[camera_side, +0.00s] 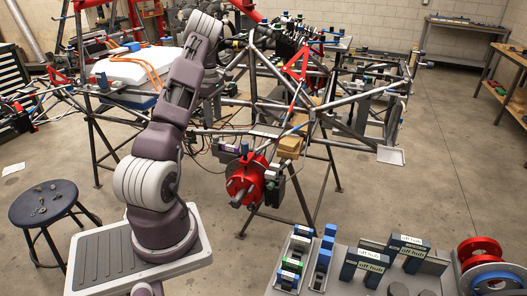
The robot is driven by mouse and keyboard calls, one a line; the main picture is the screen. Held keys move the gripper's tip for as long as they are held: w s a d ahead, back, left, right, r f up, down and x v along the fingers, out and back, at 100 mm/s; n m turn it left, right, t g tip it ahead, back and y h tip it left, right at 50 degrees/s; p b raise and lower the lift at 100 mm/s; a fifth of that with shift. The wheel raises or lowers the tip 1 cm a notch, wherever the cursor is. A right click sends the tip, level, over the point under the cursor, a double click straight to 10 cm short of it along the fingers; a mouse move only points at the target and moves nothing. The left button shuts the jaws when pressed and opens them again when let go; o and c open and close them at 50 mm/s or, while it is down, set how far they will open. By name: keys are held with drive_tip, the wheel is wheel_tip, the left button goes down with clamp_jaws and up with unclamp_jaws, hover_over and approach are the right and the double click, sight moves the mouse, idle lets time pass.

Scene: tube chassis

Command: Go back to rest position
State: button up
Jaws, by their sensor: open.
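My arm rises from its flat base plate and bends at the top, close to the tube chassis (345,100). My gripper cannot be made out; the far end of the arm is lost behind its own upper links and the chassis clutter. The grey tube chassis stands on thin dark legs. A red hub (243,181) with grey studs is on its near side, to the right of my arm.
A black stool (44,203) with small parts stands at left. A front table carries blue and grey blocks (296,250), holders labelled "aff hub" (365,262) and red and blue discs (481,252). Workbenches (464,30) line the back right. The floor at right is clear.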

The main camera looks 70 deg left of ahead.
drive_tip(key=w+d+r+m+t, duration=0.1)
drive_tip(key=w+d+r+m, duration=0.3)
drive_tip(key=w+d+r, duration=0.4)
drive_tip(key=d+r+m+t, duration=0.1)
drive_tip(key=d+r+m, duration=0.4)
drive_tip(key=d, duration=0.7)
drive_tip(key=d+r+m+t, duration=0.1)
drive_tip(key=d+r+m, duration=0.4)
drive_tip(key=d, duration=0.6)
drive_tip(key=s+d+r+m+t, duration=0.1)
drive_tip(key=s+d+m, duration=0.2)
drive_tip(key=d, duration=0.4)
drive_tip(key=s+d+r+m, duration=0.2)
drive_tip(key=s+d+m, duration=0.15)
drive_tip(key=d, duration=0.35)
drive_tip(key=s+d+f+m+t, duration=0.1)
drive_tip(key=s+d+f+m, duration=0.2)
drive_tip(key=s+d+m, duration=0.2)
drive_tip(key=s+m, duration=0.2)
drive_tip(key=s, duration=0.2)
drive_tip(key=shift+s+d+f+t, duration=0.2)
drive_tip(key=shift+d+f+t, duration=0.1)
drive_tip(key=shift+f, duration=0.1)
